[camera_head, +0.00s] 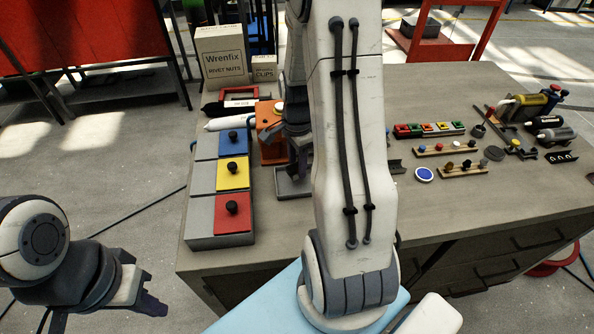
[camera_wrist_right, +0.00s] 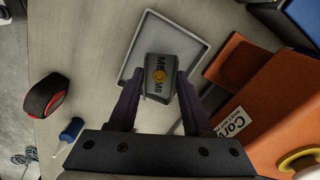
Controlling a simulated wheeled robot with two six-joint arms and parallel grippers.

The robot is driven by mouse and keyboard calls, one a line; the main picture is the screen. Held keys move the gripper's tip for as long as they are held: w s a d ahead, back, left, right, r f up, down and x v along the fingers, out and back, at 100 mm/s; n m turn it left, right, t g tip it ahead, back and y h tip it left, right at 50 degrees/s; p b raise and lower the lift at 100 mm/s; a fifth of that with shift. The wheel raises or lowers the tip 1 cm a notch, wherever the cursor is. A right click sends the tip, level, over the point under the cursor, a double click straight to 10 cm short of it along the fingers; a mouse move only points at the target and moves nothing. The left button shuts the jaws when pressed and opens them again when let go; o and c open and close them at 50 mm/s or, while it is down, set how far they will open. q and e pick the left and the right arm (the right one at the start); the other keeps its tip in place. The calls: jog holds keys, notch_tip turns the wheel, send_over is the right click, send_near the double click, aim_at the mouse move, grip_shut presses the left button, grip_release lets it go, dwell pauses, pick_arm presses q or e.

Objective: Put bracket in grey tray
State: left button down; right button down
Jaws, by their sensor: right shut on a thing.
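In the right wrist view, my right gripper (camera_wrist_right: 159,84) is shut on a dark grey bracket (camera_wrist_right: 161,66) marked M8 with a yellow round spot. The bracket is over the grey tray (camera_wrist_right: 148,17), a shallow rimmed tray; whether it touches the tray floor I cannot tell. In the head view, the right gripper (camera_head: 301,165) points down above the grey tray (camera_head: 290,193), and my arm hides much of that area. My left gripper (camera_head: 148,298) is off the table at the lower left, with its finger opening unclear.
An orange box (camera_head: 270,152) stands close to the tray. Beside it is a grey case with blue, yellow and red knobbed lids (camera_head: 232,173). Cartons (camera_head: 222,57) stand at the back. Bins (camera_head: 428,130), small parts and tools fill the right side. A blue-handled tool (camera_wrist_right: 70,130) lies near the tray.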

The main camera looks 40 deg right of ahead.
aim_at(297, 172)
jog(key=shift+f+p, duration=0.35)
jog(key=shift+f, duration=1.65)
jog(key=shift+f, duration=0.15)
jog(key=shift+c, duration=1.7)
grip_release()
notch_tip(297, 172, up, 12)
jog(key=shift+r+b, duration=0.2)
jog(key=shift+b, duration=0.15)
